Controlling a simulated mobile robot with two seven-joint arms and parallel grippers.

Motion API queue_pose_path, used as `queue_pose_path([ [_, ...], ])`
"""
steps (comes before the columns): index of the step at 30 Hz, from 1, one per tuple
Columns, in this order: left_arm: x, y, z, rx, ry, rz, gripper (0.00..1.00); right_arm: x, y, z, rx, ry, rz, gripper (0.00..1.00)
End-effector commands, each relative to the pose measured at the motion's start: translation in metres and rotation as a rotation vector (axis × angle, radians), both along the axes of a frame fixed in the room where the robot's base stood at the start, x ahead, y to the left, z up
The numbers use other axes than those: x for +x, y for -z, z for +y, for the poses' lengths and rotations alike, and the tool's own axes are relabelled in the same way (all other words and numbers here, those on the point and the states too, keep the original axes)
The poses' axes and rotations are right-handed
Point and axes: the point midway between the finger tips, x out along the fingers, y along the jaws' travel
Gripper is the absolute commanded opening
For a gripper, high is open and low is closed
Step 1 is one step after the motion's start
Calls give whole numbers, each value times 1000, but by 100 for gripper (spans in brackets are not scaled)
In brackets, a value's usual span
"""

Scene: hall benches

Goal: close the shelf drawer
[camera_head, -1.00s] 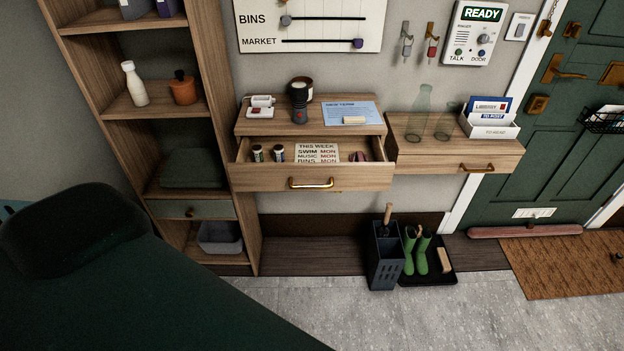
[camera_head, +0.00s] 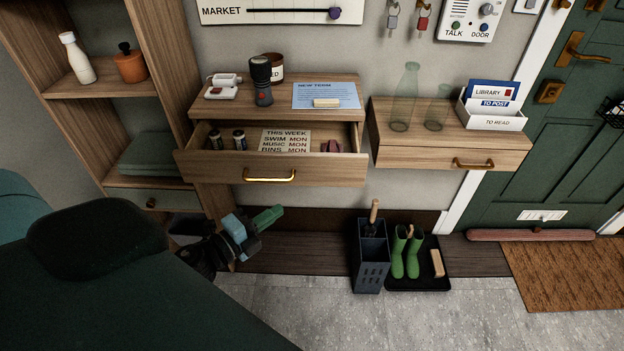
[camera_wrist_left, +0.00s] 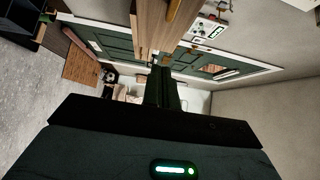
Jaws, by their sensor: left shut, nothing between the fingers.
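A wooden wall shelf (camera_head: 215,110) has its drawer (camera_head: 225,172) pulled open, with a brass handle (camera_head: 269,176) on the front. Inside lie two small jars, a card reading "THIS WEEK" and a small dark red object. My left gripper (camera_head: 270,217) is shut and empty, below the drawer front and apart from it in the head view. Its fingers also show in the left wrist view (camera_wrist_left: 162,88), near a wooden edge (camera_wrist_left: 152,30) with a brass handle; I cannot tell which drawer that is. My right gripper is not in view.
A torch (camera_head: 262,82), a brown jar and a blue paper sit on the shelf top. A second shelf (camera_head: 440,155) on the right has its drawer shut and holds glass bottles. A tall bookcase (camera_head: 165,60) stands left. An umbrella stand (camera_head: 371,262) and green boots are below.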

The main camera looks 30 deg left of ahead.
Motion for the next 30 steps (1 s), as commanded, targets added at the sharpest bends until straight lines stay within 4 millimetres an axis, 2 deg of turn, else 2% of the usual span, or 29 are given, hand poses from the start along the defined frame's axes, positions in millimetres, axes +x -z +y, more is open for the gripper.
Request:
queue_pose_path([
  [4, 7, -1, -2, -2, 0, -1, 0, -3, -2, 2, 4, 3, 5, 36],
  [8, 23, -3, -5, -4, -2, -3, 0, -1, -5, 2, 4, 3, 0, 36],
  [21, 99, -2, -24, -7, -2, -2, 0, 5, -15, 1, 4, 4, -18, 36],
  [30, 127, 1, -5, -5, -2, 3, 0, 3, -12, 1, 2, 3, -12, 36],
])
